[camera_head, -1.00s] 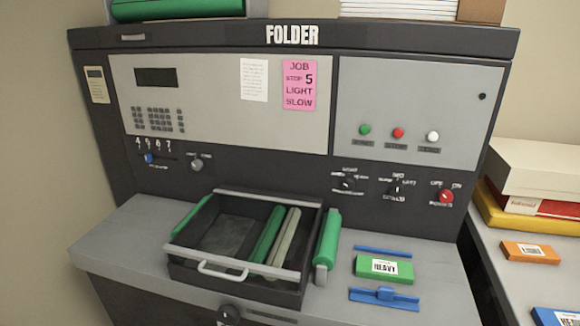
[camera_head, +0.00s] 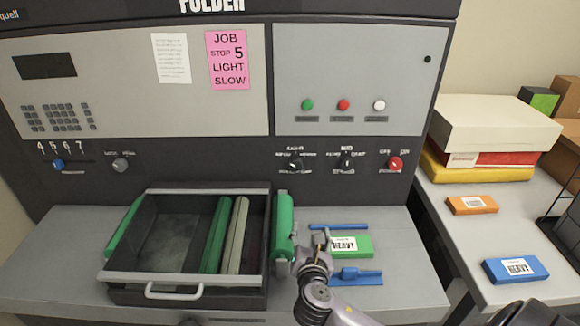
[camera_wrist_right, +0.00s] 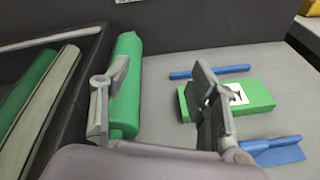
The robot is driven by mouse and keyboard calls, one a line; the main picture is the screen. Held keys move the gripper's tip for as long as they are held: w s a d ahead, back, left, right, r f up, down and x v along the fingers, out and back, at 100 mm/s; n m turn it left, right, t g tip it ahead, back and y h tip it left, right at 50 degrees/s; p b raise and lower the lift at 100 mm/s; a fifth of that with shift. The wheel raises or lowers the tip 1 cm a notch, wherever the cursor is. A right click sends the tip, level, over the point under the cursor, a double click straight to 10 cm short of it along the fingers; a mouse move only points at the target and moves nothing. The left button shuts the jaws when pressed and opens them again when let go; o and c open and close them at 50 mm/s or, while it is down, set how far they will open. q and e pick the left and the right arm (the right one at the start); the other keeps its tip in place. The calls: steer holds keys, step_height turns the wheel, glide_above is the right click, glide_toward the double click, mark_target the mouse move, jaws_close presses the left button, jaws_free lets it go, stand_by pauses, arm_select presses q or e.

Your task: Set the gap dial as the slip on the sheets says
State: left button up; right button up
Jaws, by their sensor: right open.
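A pink slip (camera_head: 228,60) on the folder's panel reads JOB, STOP 5, LIGHT, SLOW. Small black dials (camera_head: 295,165) and (camera_head: 347,163) sit on the dark strip, with lettering too small to read surely. A grey knob (camera_head: 120,165) is at the left, beside a blue slider (camera_head: 58,165) under the numbers 4 to 7. I cannot tell which dial is the gap dial. My right gripper (camera_head: 313,248) is open and empty over the bench, between a green roller and a green HEAVY block; its fingers also show in the right wrist view (camera_wrist_right: 158,100). My left gripper is out of view.
A dark tray (camera_head: 185,278) with rollers stands left of my right gripper. The green roller (camera_head: 284,215), green block (camera_head: 362,246) and blue pieces (camera_head: 358,277) lie close by. A red knob (camera_head: 395,163) is at the right.

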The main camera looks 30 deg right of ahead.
steer(key=w+r+n+t, duration=0.3)
steer(key=w+r+n, duration=0.2)
steer(key=n, duration=0.1)
steer(key=p, duration=0.3)
glide_toward(296, 167)
steer(key=shift+n+h, duration=0.3)
steer(key=x, duration=0.9)
steer(key=shift+w+f, duration=0.1)
steer(key=shift+f, duration=0.05)
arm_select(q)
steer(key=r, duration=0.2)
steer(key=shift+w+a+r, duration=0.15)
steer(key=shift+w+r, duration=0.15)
arm_select(e)
steer(key=shift+a, duration=0.1)
steer(key=shift+c, duration=0.5)
arm_select(q)
steer(key=shift+b, duration=0.3)
arm_select(e)
steer(key=c, duration=1.1)
